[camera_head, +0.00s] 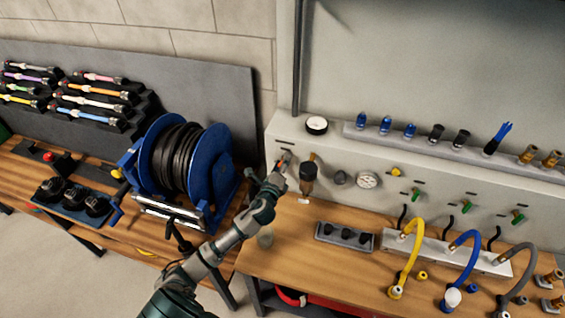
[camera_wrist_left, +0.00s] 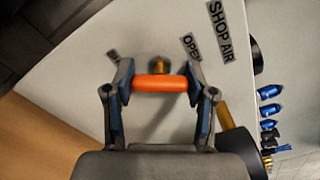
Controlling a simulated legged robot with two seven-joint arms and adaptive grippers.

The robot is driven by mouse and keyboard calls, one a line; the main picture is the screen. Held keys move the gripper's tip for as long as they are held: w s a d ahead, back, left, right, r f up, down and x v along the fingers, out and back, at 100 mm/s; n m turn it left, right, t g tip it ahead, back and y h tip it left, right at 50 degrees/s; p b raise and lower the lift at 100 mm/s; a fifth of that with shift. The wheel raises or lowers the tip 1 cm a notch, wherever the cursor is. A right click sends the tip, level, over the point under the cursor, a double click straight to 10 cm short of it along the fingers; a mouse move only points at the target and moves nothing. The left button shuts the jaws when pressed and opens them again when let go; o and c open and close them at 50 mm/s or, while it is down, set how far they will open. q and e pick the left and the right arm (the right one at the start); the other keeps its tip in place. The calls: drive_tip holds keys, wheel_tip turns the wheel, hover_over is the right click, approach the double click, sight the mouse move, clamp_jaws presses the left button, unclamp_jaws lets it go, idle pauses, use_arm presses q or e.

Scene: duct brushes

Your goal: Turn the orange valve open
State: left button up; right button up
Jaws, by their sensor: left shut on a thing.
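The orange valve handle (camera_wrist_left: 160,83) shows in the left wrist view as a short bar in front of a brass stem (camera_wrist_left: 160,65) on the white panel. My left gripper (camera_wrist_left: 160,85) is shut on it, with one finger at each end of the bar. In the head view my left gripper (camera_head: 282,166) reaches to the panel, left of a brown and black filter unit (camera_head: 308,177), and covers most of the valve. An "OPEN" label (camera_wrist_left: 192,47) is on the panel above and right of the handle in the wrist view. My right gripper is not in view.
A blue hose reel (camera_head: 205,165) stands left of my arm. Yellow, blue and grey hoses (camera_head: 411,250) stand on the bench (camera_head: 300,245) at right.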

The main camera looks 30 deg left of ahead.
use_arm(q)
drive_tip(key=n, duration=0.4)
drive_tip(key=shift+f, duration=0.25)
drive_tip(key=shift+n+p, duration=0.35)
drive_tip(key=shift+n, duration=0.65)
drive_tip(key=shift+f+n, duration=0.1)
drive_tip(key=shift+n, duration=0.2)
drive_tip(key=o, duration=1.2)
drive_tip(key=shift+c, duration=0.2)
drive_tip(key=shift+a, duration=0.1)
drive_tip(key=v, duration=1.1)
drive_tip(key=shift+s, duration=0.4)
